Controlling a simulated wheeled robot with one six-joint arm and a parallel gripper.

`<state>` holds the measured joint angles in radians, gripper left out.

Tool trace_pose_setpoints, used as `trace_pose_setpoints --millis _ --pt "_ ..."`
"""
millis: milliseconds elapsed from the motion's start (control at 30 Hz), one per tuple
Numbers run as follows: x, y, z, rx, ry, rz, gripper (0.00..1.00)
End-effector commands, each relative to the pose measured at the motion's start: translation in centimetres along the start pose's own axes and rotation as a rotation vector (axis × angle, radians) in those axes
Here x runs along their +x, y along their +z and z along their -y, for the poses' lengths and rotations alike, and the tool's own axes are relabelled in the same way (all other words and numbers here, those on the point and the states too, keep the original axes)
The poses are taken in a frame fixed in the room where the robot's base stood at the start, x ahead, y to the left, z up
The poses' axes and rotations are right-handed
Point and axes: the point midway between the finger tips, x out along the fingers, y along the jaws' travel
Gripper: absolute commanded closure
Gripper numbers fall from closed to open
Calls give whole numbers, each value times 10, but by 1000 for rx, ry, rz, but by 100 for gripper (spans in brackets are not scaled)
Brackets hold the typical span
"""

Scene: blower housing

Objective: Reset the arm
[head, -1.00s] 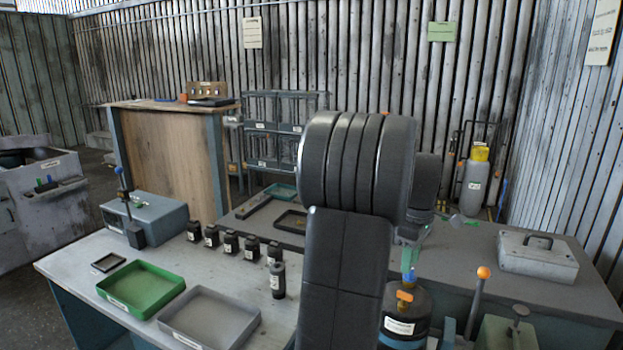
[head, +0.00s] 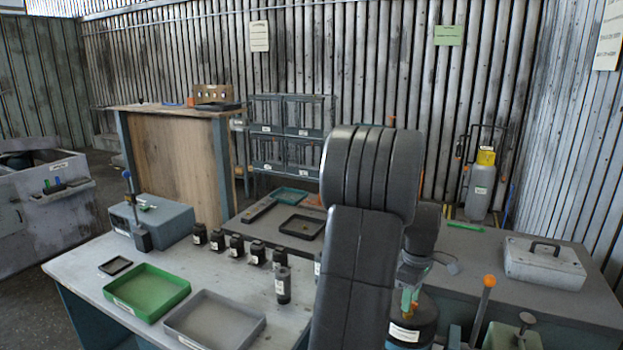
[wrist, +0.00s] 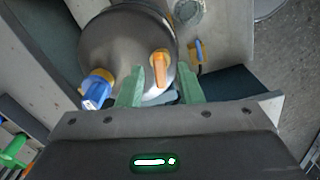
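My gripper (wrist: 160,88) shows in the wrist view with its two green fingers apart and nothing held between them. Beyond the fingertips is a rounded dark canister (wrist: 112,45) with an orange lever (wrist: 160,68) and a blue-tipped fitting (wrist: 97,88). The lever lies just past the gap between the fingers; I cannot tell whether they touch it. In the head view my arm stands bent in the middle and partly hides my gripper, which is low, over the black labelled canister (head: 408,332).
A near bench holds a green tray (head: 147,292), a grey tray (head: 213,322), several small black bottles (head: 237,246) and a blue-grey box (head: 160,222). An orange-knobbed lever (head: 488,282) stands right of the canister. A grey case (head: 544,263) sits farther right. The dark bench top between is mostly clear.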

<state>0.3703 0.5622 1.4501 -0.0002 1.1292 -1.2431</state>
Motion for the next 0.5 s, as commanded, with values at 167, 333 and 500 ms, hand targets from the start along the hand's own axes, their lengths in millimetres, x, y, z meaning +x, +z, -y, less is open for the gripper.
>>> trace_pose_setpoints --millis 167,333,500 --pt "-10 0 0 -10 3 -1 67" --pt "-37 0 -1 -10 6 -2 67" --pt "-71 0 -1 -10 6 -2 67"
